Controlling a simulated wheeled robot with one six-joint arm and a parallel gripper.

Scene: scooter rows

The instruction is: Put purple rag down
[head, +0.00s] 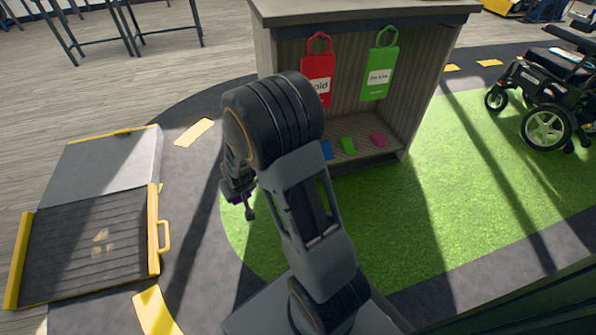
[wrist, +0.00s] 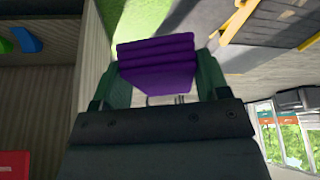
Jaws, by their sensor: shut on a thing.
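The purple rag (wrist: 157,62) is a folded block held between the two fingers of my gripper (wrist: 160,75) in the wrist view. In the head view only a small bit of the purple rag (head: 240,198) shows under my gripper (head: 238,190). My gripper is shut on the rag and sits left of the open cabinet, over the edge of the green mat. The height of the rag above the floor is hard to tell.
The cabinet (head: 262,45) has red (head: 318,70) and green (head: 380,65) tags hanging, and blue (head: 326,150), green (head: 347,144) and pink (head: 378,139) pieces on its shelf. A ramp (head: 90,245) with yellow edges lies left. A wheelchair (head: 548,120) stands right. Green floor (head: 470,190) is open.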

